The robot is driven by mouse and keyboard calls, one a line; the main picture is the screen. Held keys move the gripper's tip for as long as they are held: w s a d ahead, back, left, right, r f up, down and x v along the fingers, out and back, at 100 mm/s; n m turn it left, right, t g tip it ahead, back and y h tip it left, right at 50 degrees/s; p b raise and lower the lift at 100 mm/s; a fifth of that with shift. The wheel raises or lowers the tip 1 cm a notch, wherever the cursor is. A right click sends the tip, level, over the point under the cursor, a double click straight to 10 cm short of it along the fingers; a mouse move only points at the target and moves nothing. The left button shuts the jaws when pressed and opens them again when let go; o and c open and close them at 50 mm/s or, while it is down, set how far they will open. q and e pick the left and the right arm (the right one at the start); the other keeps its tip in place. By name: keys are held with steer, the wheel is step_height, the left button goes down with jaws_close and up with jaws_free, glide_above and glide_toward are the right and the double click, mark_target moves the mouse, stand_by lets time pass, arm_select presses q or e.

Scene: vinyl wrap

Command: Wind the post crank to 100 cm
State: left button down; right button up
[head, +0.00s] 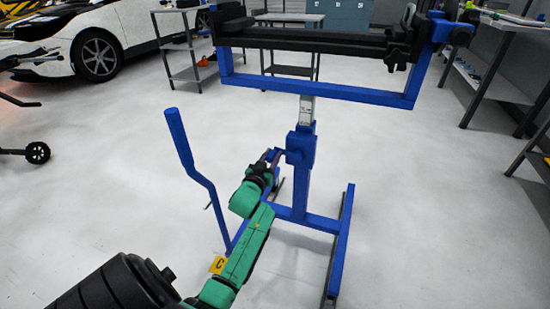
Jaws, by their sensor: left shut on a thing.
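A blue stand with a post (302,187) is in the middle of the head view. A pale scale strip (307,109) shows on the upper post; its marks are too small to read. A blue crank housing (301,146) sits on the post below the strip. The crank (277,154) sticks out from its left side. My left gripper (274,157) reaches up from below and is shut on the crank; its fingers partly hide the crank. My right gripper is not in view.
The post carries a blue frame (330,91) with a black roller bar (310,42). A bent blue lever (186,150) rises left of my arm, above a yellow C tag (217,265). Workbenches (495,40) stand at right, a car (95,50) at back left.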

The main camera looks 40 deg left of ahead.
arm_select(q)
steer(key=shift+s+d, duration=0.1)
steer(key=shift+s, duration=0.05)
steer(key=shift+s+d, duration=0.1)
steer(key=shift+s, duration=0.1)
steer(key=shift+f, duration=0.1)
steer(key=shift+f, duration=0.1)
stand_by(0.6)
